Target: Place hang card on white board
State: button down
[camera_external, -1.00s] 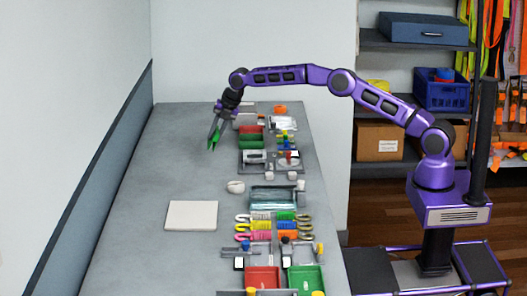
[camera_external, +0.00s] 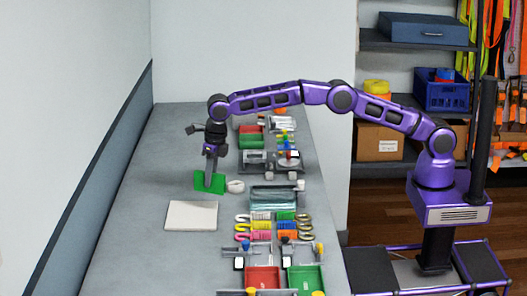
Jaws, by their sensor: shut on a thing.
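The green hang card (camera_external: 205,184) is held by my gripper (camera_external: 210,181), whose fingers point down and are shut on it. The card stands roughly upright, its broad face toward the camera. The white board (camera_external: 191,218) lies flat on the grey table. The card is just behind the board's far edge, near its right half. I cannot tell whether the card touches the table. The fingers cover part of the card's middle.
A white roll (camera_external: 236,186) sits just right of the card. A clear tray (camera_external: 273,196), coloured straps (camera_external: 262,228), and a red bin (camera_external: 263,278) and green bin (camera_external: 304,278) line the table's right side. The table left of the board is clear.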

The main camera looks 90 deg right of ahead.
aim_at(214, 174)
notch_tip(214, 174, down, 8)
jog(key=shift+r, duration=0.25)
jog(key=shift+f, duration=0.15)
jog(key=c, duration=0.8)
grip_release()
jog(key=shift+o, duration=0.2)
jog(key=r, duration=0.4)
jog(key=s+r, duration=0.1)
jog(key=r, duration=0.7)
jog(key=shift+s+a+r, duration=0.1)
jog(key=shift+s+a, duration=0.15)
jog(key=shift+s, duration=0.1)
